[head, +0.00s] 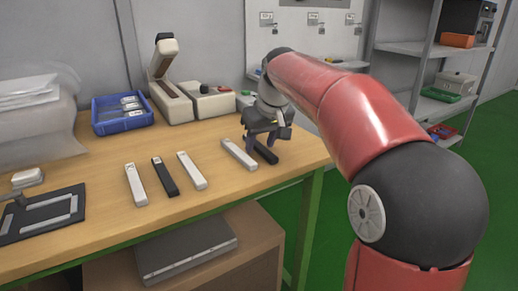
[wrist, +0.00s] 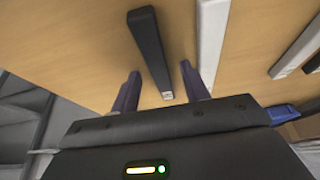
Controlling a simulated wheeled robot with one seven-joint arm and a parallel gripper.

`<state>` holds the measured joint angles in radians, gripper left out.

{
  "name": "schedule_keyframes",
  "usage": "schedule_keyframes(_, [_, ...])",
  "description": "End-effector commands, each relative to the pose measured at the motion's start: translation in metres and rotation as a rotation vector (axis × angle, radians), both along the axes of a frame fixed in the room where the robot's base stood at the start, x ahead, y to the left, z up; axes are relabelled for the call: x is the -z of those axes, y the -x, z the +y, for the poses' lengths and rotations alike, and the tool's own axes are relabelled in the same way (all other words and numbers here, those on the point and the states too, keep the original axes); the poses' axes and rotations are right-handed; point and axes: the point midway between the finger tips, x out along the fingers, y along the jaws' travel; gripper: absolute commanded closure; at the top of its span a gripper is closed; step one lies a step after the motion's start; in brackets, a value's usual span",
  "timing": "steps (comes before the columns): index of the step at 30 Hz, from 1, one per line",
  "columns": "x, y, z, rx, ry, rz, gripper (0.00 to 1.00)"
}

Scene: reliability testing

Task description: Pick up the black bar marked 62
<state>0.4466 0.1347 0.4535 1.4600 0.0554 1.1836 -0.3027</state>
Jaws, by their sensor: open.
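A black bar (head: 265,152) lies at the right end of the row on the wooden table, partly hidden by my gripper (head: 264,141). In the wrist view this black bar (wrist: 150,48) runs between the two fingers of my open gripper (wrist: 160,71), with a small pale label at its near end that is too small to read. The fingers are on either side of its near end and appear apart from it. A second black bar (head: 166,178) lies further left between two white bars; its mark is also unreadable.
A white bar (head: 239,154) lies just left of the right black bar, close to one finger; it also shows in the wrist view (wrist: 212,40). More white bars (head: 192,171) lie left. A blue bin (head: 122,124) and a beige device (head: 172,103) stand behind. The table's right edge is near.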

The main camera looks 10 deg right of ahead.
Motion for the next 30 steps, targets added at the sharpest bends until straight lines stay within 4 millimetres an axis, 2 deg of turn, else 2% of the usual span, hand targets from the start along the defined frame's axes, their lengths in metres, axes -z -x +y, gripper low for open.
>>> schedule_keyframes(2, [0.000,0.000,0.000,0.000,0.000,0.000,0.55])
schedule_keyframes(13, [0.000,0.000,0.000,0.000,0.000,0.000,1.00])
schedule_keyframes(23, [-0.004,0.000,0.000,0.000,0.000,-0.001,1.00])
schedule_keyframes(26, [-0.011,0.000,0.000,-0.001,0.000,-0.001,1.00])
schedule_keyframes(30, [-0.035,-0.001,0.001,-0.003,0.000,-0.004,1.00])
